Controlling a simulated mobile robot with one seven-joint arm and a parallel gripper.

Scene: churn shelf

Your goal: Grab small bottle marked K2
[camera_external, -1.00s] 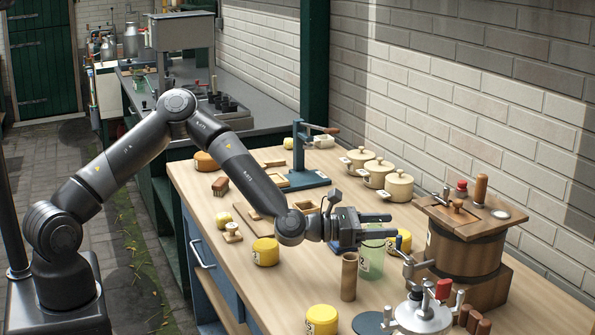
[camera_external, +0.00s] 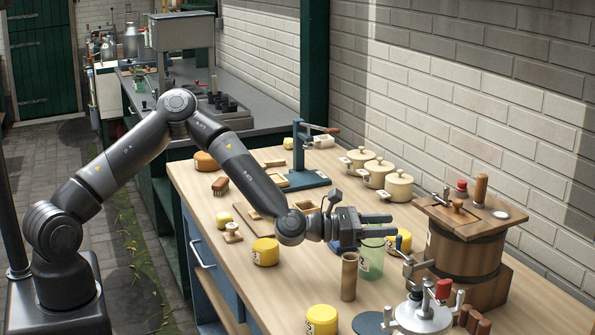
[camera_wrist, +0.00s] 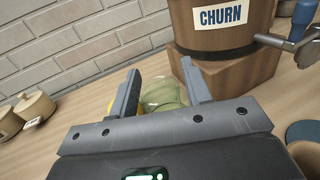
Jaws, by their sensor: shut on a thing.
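A pale green see-through bottle (camera_external: 371,262) stands on the bench just below my gripper's fingers. A small light label shows low on its side, but I cannot read a K2 on it. My gripper (camera_external: 392,226) reaches across the bench, its two fingers lying level at the bottle's top. In the wrist view the green glass (camera_wrist: 160,95) shows between the fingers (camera_wrist: 160,68), and they are shut on it. The bottle's upper part is partly hidden by my gripper.
A wooden churn (camera_external: 462,250) on a block stands close to the right. A bamboo-like cylinder (camera_external: 349,277) stands just left of the bottle, and a yellow-lidded jar (camera_external: 399,240) just behind it. A metal device (camera_external: 424,312) stands in front. Cream pots (camera_external: 377,173) line the wall.

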